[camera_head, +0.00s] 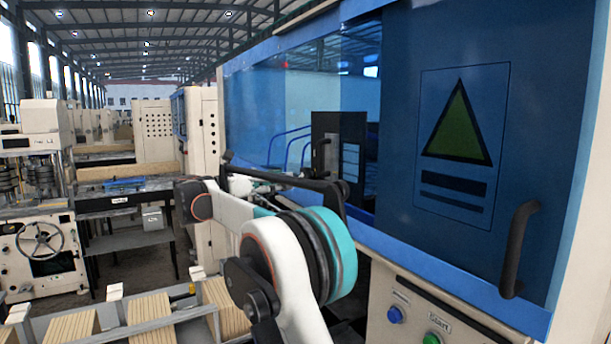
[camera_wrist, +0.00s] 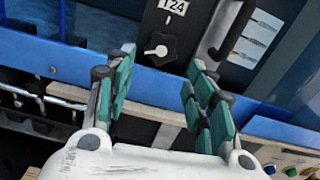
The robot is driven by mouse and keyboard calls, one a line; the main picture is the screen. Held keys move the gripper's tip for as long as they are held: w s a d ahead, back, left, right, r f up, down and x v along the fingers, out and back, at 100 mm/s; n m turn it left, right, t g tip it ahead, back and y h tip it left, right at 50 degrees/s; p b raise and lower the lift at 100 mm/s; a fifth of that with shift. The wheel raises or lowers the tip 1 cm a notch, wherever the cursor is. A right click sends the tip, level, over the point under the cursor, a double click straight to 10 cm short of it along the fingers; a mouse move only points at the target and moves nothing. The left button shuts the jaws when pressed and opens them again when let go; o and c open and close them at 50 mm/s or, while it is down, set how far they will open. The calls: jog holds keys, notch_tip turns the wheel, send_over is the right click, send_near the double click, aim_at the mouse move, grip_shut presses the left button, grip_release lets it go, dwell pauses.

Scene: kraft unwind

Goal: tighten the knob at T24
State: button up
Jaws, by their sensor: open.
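The knob (camera_wrist: 157,48) is black and lobed with a white pointer. It sits on a dark panel (camera_wrist: 186,45) just below the white T24 label (camera_wrist: 173,6) in the wrist view. My gripper (camera_wrist: 158,66) is open and empty, its teal-padded fingers spread on either side of the line to the knob. The knob shows beyond the fingertips, between them in the picture; the exact gap in depth is hard to tell. In the head view I cannot make out the knob, and my arm covers much of the gripper.
A black handle (camera_wrist: 229,28) stands right of the knob, close to my right finger. A blue rail (camera_wrist: 45,55) runs below the panel. In the head view, a blue machine door with a black handle (camera_head: 519,250) is at right, above coloured buttons (camera_head: 395,315).

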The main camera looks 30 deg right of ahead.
aim_at(303, 177)
jog(key=d+p, duration=0.1)
jog(key=d, duration=0.7)
jog(key=shift+w+d, duration=0.15)
jog(key=shift+d, duration=0.25)
jog(key=shift+c, duration=0.3)
jog(key=c, duration=0.8)
